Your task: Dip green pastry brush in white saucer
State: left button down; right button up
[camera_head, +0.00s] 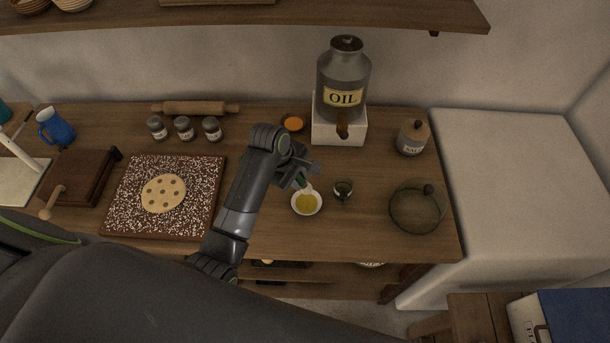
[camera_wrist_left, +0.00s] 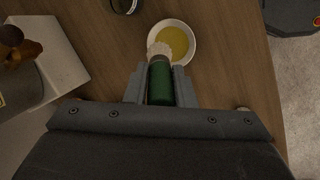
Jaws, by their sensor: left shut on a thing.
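The green pastry brush (camera_wrist_left: 160,84) is held between the fingers of my left gripper (camera_wrist_left: 161,82), which is shut on its green handle. Its pale bristles (camera_wrist_left: 159,50) point toward the white saucer (camera_wrist_left: 195,44) and overlap its near rim in the left wrist view. I cannot tell whether the bristles touch the yellow oil in the saucer. In the head view the left gripper (camera_head: 303,177) is just above and behind the saucer (camera_head: 317,205), and the brush is mostly hidden by it. My right gripper does not show.
A small dark glass (camera_head: 343,190) stands just right of the saucer. Behind are the oil canister (camera_head: 343,75) on a white block and an orange dish (camera_head: 293,122). A glass lidded dish (camera_head: 416,208) and salt jar (camera_head: 412,138) stand to the right. A floured board (camera_head: 125,205) lies left.

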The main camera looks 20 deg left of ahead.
pick_arm(q)
jog(key=shift+d+f, duration=0.1)
jog(key=shift+f, duration=2.9)
jog(key=shift+f+b, duration=0.3)
jog(key=shift+f, duration=0.35)
jog(key=shift+f+p, duration=0.1)
jog(key=shift+p, duration=0.2)
dwell(0.4)
jog(key=shift+r, duration=3.6)
